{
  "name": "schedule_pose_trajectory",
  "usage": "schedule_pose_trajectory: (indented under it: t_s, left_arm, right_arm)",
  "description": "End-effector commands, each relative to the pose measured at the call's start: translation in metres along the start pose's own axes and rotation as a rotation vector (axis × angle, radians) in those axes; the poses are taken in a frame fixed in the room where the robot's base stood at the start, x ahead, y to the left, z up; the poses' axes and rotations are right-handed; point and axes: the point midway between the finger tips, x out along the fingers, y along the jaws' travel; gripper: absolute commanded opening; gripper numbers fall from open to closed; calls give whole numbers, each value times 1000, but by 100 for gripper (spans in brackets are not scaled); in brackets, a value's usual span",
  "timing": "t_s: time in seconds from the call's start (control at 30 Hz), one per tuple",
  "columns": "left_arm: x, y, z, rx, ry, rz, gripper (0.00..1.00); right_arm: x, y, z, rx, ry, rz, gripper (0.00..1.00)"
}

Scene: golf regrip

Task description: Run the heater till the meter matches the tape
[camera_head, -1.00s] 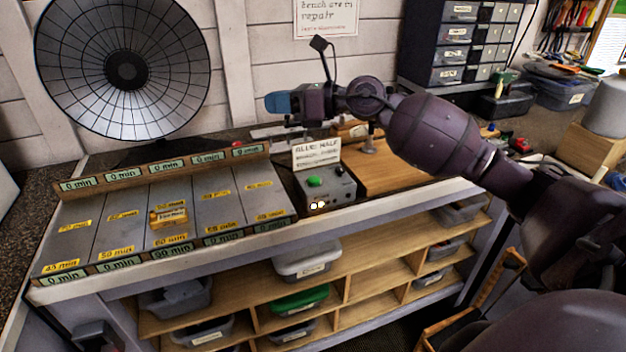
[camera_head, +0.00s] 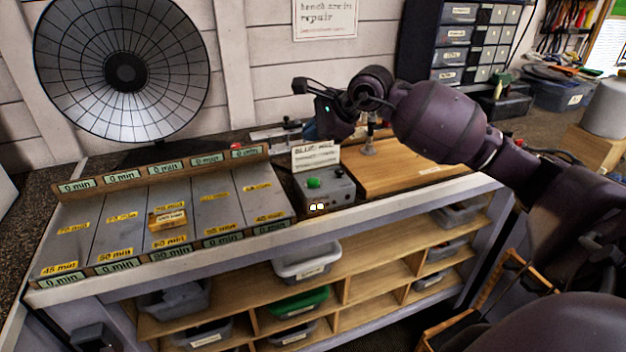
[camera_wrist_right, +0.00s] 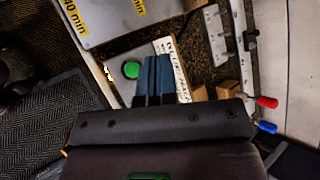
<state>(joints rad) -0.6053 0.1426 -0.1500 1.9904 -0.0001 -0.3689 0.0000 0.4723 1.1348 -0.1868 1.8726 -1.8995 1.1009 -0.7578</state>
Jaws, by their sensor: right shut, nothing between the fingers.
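The heater control box (camera_head: 326,187) is a grey box with a green button (camera_head: 313,183) and small lit lamps on its front, set at the right end of the grey panels. A card (camera_head: 316,156) stands behind it. The panels (camera_head: 120,222) carry yellow minute tapes, and the green meters (camera_head: 165,166) along the rear rail read 0 min. A small yellow-labelled block (camera_head: 167,219) lies on the middle panel. My right gripper (camera_head: 325,118) is above and behind the box, pointing down. In the wrist view its blue fingers (camera_wrist_right: 155,78) are together, beside the green button (camera_wrist_right: 131,70). My left gripper is out of view.
A large round dark reflector (camera_head: 125,70) stands at the back left. A wooden board (camera_head: 390,172) with a clamp lies right of the box. Shelves with bins (camera_head: 308,262) are under the bench. Red and blue handles (camera_wrist_right: 267,102) show in the wrist view.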

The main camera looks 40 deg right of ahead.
Motion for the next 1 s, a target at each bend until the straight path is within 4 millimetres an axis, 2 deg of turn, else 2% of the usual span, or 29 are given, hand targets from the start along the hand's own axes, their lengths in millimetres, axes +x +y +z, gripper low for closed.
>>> schedule_pose_trajectory:
  t_s: [0.37,1.0]
  left_arm:
    - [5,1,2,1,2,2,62]
    - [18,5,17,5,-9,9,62]
  right_arm:
    - [10,7,-7,3,-1,2,0]
    - [59,43,-43,4,1,4,0]
